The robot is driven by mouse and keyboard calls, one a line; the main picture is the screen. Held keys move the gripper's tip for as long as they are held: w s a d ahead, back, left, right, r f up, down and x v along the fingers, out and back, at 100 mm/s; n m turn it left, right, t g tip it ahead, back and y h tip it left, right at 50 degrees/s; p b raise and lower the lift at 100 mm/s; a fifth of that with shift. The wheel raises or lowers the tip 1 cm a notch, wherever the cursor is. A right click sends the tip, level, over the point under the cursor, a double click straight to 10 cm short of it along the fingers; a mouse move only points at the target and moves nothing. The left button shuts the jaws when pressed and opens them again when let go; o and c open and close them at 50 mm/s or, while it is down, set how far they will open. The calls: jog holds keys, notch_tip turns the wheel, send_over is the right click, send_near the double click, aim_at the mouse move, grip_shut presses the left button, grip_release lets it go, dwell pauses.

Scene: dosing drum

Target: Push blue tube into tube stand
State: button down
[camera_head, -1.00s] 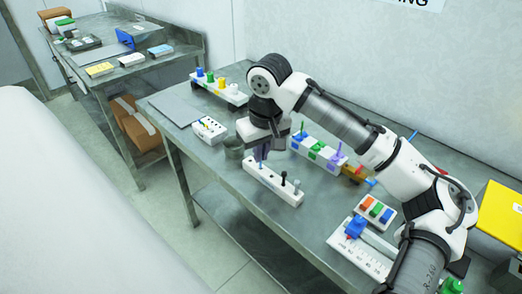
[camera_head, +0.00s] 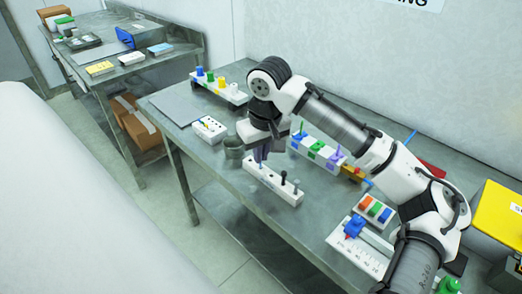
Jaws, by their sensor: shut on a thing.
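The white tube stand (camera_head: 275,184) lies on the steel table below my gripper, with a black-topped tube (camera_head: 283,177) and a grey tube (camera_head: 296,184) upright in its right part. My gripper (camera_head: 261,155) points down over the stand's left part and is shut on the blue tube (camera_head: 260,162). Only a small part of the blue tube shows below the fingers. It stands about upright at the stand; how deep it sits in a hole I cannot tell. The fingers and wrist hide most of it.
A white block with coloured pieces (camera_head: 318,150) stands close behind the stand. A rack with coloured knobs (camera_head: 220,87) is at the back left. A panel with a blue knob (camera_head: 358,243) is at the front right.

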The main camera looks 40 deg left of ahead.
jog(key=shift+f, duration=0.95)
dwell(0.3)
jog(key=c, duration=1.5)
grip_release()
jog(key=r, duration=0.4)
jog(key=d+r, duration=0.1)
jog(key=r, duration=0.4)
jog(key=d+r, duration=0.1)
jog(key=r, duration=0.3)
jog(key=shift+s+r+b, duration=0.35)
